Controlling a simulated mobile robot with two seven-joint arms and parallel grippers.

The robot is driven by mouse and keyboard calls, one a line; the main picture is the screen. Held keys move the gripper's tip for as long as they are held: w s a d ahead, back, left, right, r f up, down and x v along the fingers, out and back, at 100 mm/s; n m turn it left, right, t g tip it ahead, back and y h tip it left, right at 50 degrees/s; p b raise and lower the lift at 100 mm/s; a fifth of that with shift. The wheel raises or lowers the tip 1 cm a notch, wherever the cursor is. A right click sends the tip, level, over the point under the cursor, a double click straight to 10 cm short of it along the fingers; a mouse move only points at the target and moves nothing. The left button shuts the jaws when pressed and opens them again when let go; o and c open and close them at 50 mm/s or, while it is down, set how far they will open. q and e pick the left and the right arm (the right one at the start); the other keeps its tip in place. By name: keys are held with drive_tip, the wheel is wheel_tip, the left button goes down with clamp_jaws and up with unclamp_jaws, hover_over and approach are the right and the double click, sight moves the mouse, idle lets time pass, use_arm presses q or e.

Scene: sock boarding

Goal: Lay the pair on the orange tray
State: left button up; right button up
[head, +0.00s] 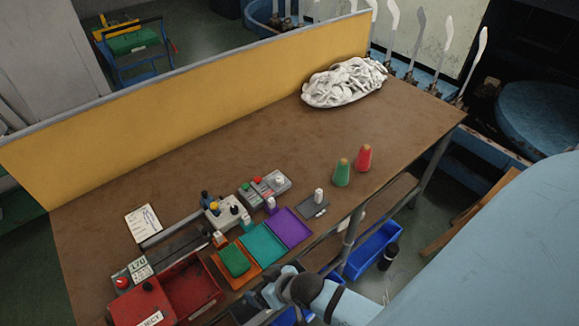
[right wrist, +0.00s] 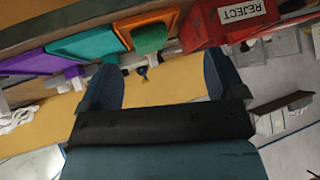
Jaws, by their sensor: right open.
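The orange tray (head: 218,272) lies near the front edge of the bench in the head view. A flat green piece (head: 235,260), which looks like folded fabric, rests on it. The orange tray (right wrist: 124,32) and the green piece (right wrist: 151,39) also show at the top of the right wrist view. My right gripper (head: 271,287) is just off the bench's front edge, beside the trays and apart from the green piece. Its two fingers stand wide apart in the right wrist view (right wrist: 160,75), with nothing between them. My left gripper is not in view.
A teal tray (head: 262,244) and a purple tray (head: 293,229) lie right of the orange one. A red reject bin (head: 188,288) stands left. Green (head: 342,174) and red (head: 364,158) cones and a white sock pile (head: 342,84) are farther back. The bench middle is clear.

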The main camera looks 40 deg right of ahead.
drive_tip(key=s+d+r+n+t, duration=0.1)
drive_tip(key=s+d+t, duration=0.1)
drive_tip(key=s+d, duration=0.2)
drive_tip(key=shift+s+r+t+h, duration=0.3)
drive_tip(key=shift+s+t, duration=0.1)
drive_tip(key=shift+s, duration=0.25)
idle(0.7)
